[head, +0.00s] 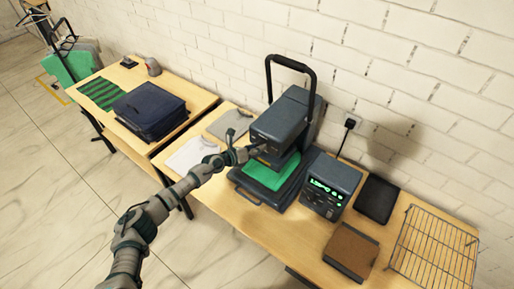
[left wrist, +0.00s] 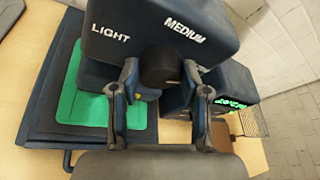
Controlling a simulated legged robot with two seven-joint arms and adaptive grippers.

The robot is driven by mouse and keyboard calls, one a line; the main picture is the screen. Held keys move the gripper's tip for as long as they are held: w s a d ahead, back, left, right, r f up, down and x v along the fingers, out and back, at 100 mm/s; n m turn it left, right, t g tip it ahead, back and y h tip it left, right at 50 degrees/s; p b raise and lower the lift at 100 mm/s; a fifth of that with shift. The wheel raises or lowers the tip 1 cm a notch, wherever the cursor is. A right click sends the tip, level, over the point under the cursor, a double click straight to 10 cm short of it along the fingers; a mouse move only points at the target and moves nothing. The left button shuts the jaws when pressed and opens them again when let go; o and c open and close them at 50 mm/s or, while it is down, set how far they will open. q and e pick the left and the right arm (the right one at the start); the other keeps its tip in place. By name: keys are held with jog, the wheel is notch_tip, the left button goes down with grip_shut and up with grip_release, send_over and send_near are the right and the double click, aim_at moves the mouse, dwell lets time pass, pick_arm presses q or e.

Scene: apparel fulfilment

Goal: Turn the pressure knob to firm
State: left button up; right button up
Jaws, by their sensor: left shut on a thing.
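The dark round pressure knob (left wrist: 160,68) sits on the front of the heat press head (left wrist: 150,25). The white words LIGHT and MEDIUM show on the press head around the knob; no word FIRM is readable. My left gripper (left wrist: 160,80) has one finger on each side of the knob and is shut on it. In the head view my left gripper (head: 246,153) reaches the front of the press (head: 284,122), and the knob is too small to make out there. The knob's pointer direction cannot be told. My right gripper is not in view.
Green cloth (head: 288,174) lies on the press's lower plate. A control box (head: 331,186) with green lights stands at its right, then a dark pad (head: 376,199), a brown pad (head: 351,249) and a wire rack (head: 434,246). Folded dark clothing (head: 150,108) lies on the left table.

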pick_arm(q)
jog(key=o, duration=1)
jog(key=shift+s+f, duration=0.15)
jog(key=shift+f, duration=0.35)
jog(key=shift+o, duration=0.7)
jog(key=shift+w+r, duration=0.2)
jog(key=shift+a, duration=0.1)
jog(key=v, duration=1.2)
jog(key=shift+w, duration=0.15)
